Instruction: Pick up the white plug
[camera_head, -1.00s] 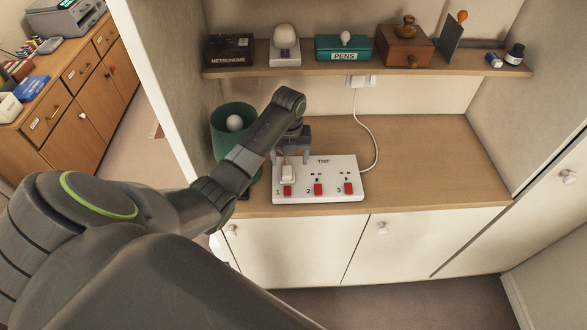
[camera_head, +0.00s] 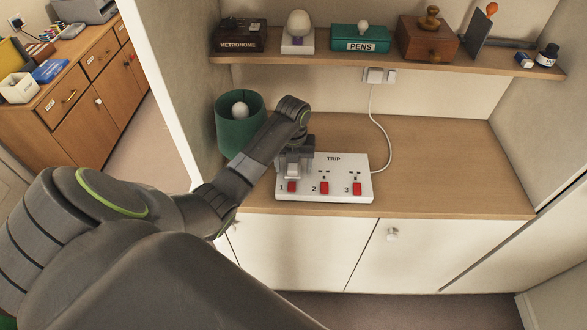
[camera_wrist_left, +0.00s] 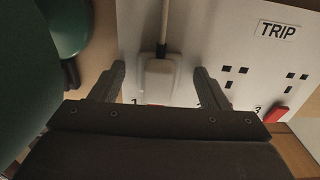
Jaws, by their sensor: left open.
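The white plug (camera_head: 294,170) sits in socket 1 of the white power strip (camera_head: 340,192), above the leftmost red switch. In the left wrist view the plug (camera_wrist_left: 159,78) has a pale cord running up from it. My left gripper (camera_head: 295,165) is over the plug, and its arm hides part of the plug. In the left wrist view the left gripper (camera_wrist_left: 158,82) is open, with one finger on each side of the plug and a gap to each. My right gripper is not in view.
A green lamp (camera_head: 240,125) stands just left of my left gripper. The shelf (camera_head: 390,65) above holds several items, including a teal pens box (camera_head: 360,38). A white cable (camera_head: 387,140) runs to the wall outlet. The counter (camera_head: 450,165) right of the strip is clear.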

